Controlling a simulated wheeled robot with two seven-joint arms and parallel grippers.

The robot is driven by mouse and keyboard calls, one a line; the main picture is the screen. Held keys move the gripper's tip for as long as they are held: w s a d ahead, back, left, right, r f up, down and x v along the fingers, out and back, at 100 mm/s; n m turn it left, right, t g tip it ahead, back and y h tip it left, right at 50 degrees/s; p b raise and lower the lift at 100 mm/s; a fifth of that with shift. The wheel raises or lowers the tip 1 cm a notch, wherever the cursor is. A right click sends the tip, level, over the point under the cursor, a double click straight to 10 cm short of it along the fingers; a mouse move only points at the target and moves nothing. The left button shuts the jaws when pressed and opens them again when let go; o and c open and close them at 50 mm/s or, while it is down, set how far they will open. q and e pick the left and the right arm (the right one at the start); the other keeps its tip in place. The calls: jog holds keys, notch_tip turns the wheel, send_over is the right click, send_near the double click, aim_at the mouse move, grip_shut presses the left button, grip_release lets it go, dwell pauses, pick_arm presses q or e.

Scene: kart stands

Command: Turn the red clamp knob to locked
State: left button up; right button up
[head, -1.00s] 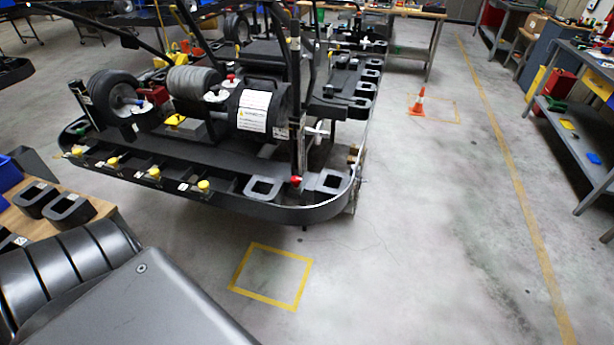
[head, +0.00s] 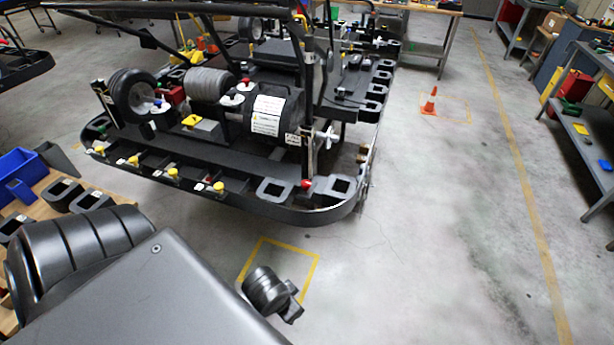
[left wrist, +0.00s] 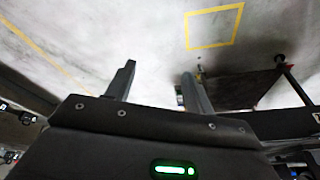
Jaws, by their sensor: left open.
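A small red knob (head: 306,184) sits low at the foot of an upright post, at the front right of the black kart frame (head: 240,196). A second red knob (head: 246,80) stands higher, near the grey and black cylinders. I cannot tell the turn position of either. My left gripper (left wrist: 158,72) is open and empty in the left wrist view, with bare floor beyond its fingers. My right gripper is not in view.
A yellow taped square (head: 309,272) marks the floor in front of the kart. A wooden table (head: 38,192) with a blue bin (head: 20,163) and black blocks is at left. An orange cone (head: 430,102) and a grey workbench (head: 590,150) are at right. The floor between is clear.

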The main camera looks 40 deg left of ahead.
pick_arm(q)
jog(key=w+a+r+n+y, duration=0.1)
jog(key=w+a+r+n, duration=0.35)
jog(key=w, duration=0.55)
jog(key=w+a+r+n+y, duration=0.25)
jog(key=w+a, duration=0.25)
jog(key=w, duration=0.5)
jog(key=n+g, duration=0.1)
jog(key=n, duration=0.6)
send_near(306, 183)
jog(key=shift+y, duration=0.25)
jog(key=x, duration=0.2)
jog(key=p+x, duration=0.1)
jog(key=x, duration=0.1)
jog(key=p+x, duration=0.1)
jog(key=x, duration=0.2)
jog(key=shift+d+f, duration=0.2)
jog(key=shift+d, duration=0.05)
jog(key=shift+w+a+f, duration=0.15)
jog(key=shift+a+f, duration=0.05)
jog(key=shift+f, duration=0.35)
jog(key=c, duration=1)
jog(key=shift+o, duration=0.2)
jog(key=shift+p, duration=0.3)
